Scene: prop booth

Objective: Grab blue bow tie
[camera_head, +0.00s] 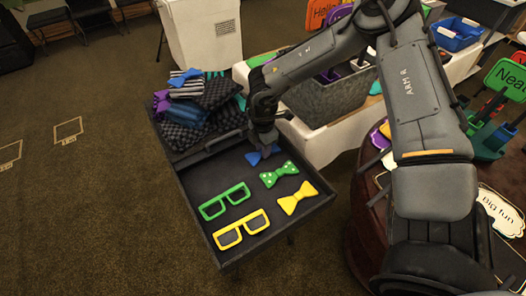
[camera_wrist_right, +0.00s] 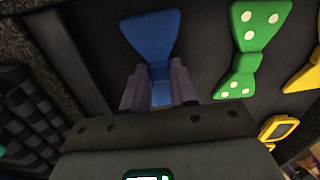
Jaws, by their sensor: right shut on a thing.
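The blue bow tie (camera_head: 254,157) lies at the back of the dark open drawer (camera_head: 203,180), partly hidden by my right gripper (camera_head: 267,150). In the right wrist view one wing of the blue bow tie (camera_wrist_right: 152,35) spreads out beyond the fingers. My right gripper (camera_wrist_right: 158,88) is shut on the bow tie near its middle, with a finger on each side. The other wing is mostly hidden by the gripper. The bow tie is at or very near the drawer floor; I cannot tell if it touches. My left gripper is not in view.
A green polka-dot bow tie (camera_head: 279,174) lies close beside, with a yellow bow tie (camera_head: 297,197), green glasses (camera_head: 225,201) and yellow glasses (camera_head: 241,229) nearer the front. Folded checked cloths (camera_head: 205,110) are piled behind the drawer. A grey bin (camera_head: 335,106) stands right on a white table.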

